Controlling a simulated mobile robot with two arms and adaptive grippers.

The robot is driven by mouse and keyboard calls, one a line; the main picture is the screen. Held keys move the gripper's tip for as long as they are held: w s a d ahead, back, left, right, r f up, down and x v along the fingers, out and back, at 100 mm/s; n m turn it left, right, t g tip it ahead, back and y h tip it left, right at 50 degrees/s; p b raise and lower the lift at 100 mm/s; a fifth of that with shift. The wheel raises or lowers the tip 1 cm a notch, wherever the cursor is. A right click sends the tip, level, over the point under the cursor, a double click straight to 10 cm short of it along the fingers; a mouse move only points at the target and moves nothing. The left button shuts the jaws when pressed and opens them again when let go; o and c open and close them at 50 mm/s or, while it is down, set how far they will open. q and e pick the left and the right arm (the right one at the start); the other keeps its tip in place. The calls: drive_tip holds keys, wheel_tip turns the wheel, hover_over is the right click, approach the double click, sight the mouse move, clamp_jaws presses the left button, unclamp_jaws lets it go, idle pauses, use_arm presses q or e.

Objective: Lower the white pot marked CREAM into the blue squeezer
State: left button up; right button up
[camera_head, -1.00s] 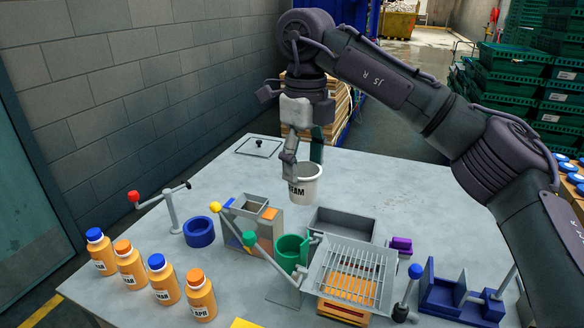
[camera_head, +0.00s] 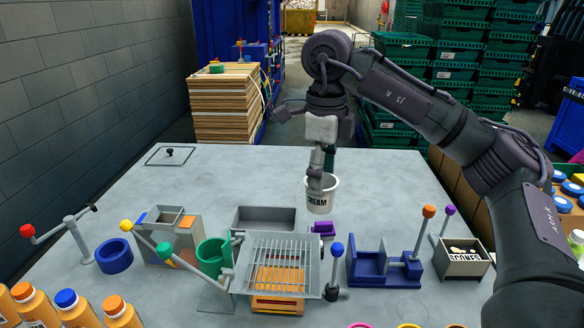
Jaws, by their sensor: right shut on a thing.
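The white pot marked CREAM (camera_head: 320,199) is upright in my right gripper (camera_head: 321,176), which is shut on its rim. It hangs over the far middle of the table, behind the purple block and the grill. My left gripper is not in view.
A grey rack (camera_head: 281,264), a green cup (camera_head: 213,258), a blue ring (camera_head: 114,256) and levers crowd the table's front. A box marked SCONES (camera_head: 462,256) stands right of the squeezer. Orange bottles (camera_head: 76,308) stand front left. The table's far middle is clear.

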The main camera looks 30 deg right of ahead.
drive_tip(key=s+d+f+b, duration=0.4)
drive_tip(key=d+f, duration=0.4)
drive_tip(key=d, duration=0.3)
drive_tip(key=shift+s+d+b, duration=0.2)
drive_tip(key=shift+s+b, duration=0.15)
drive_tip(key=shift+b, duration=0.05)
wheel_tip(320, 180, down, 8)
drive_tip(key=b, duration=0.5)
idle(1.0)
drive_tip(key=shift+f+b, duration=1)
drive_tip(key=shift+f, duration=0.1)
idle(1.0)
drive_tip(key=shift+f, duration=0.15)
drive_tip(key=o, duration=1.4)
drive_tip(key=shift+o, duration=0.2)
